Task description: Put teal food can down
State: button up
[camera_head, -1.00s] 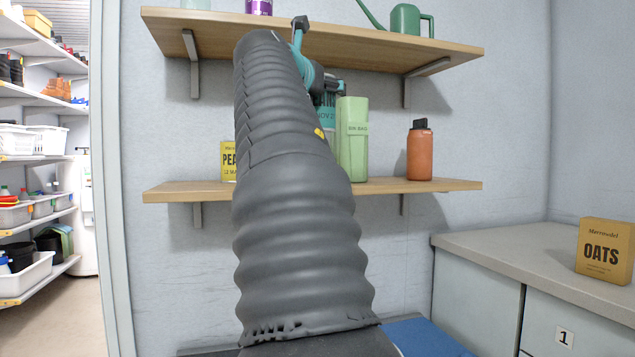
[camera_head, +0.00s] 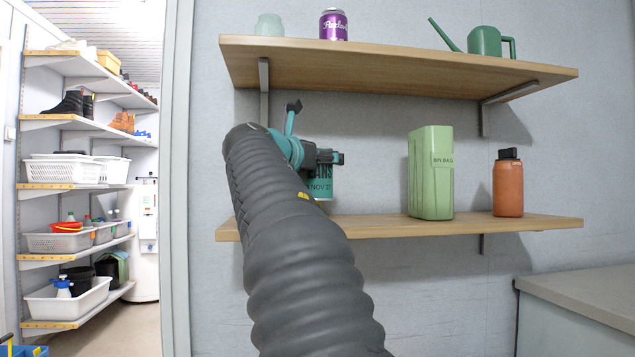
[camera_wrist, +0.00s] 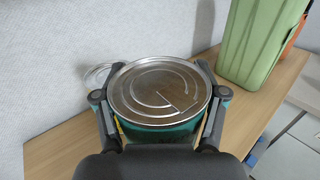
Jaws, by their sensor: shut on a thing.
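The teal food can (camera_head: 322,187) hangs upright at my gripper (camera_head: 328,158), over the left part of the lower shelf (camera_head: 400,228) in the head view. My arm hides part of the can, and I cannot tell whether its base touches the shelf. In the wrist view the can's round metal lid (camera_wrist: 160,92) faces the camera. The fingers of my gripper (camera_wrist: 160,100) are shut on the can from both sides. Bare wooden shelf (camera_wrist: 62,145) shows to the left of it there.
A green bin bag box (camera_head: 431,175) and an orange bottle (camera_head: 508,187) stand right of the can. A clear round thing (camera_wrist: 98,73) is close behind its left side. The upper shelf (camera_head: 400,65) overhangs, holding a purple can (camera_head: 333,25) and a green watering can (camera_head: 486,42).

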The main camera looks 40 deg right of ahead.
aim_at(316, 181)
jog(key=shift+w+a+f, duration=0.25)
jog(key=shift+f+b, duration=0.55)
jog(key=shift+f, duration=1.3)
jog(key=shift+f, duration=0.2)
jog(key=o, duration=1.6)
jog(key=shift+r, duration=0.1)
jog(key=shift+a, duration=0.2)
jog(key=b+v, duration=0.1)
jog(key=v, duration=1)
jog(key=shift+s+a+r, duration=0.1)
jog(key=shift+s+a, duration=0.05)
jog(key=shift+a, duration=0.15)
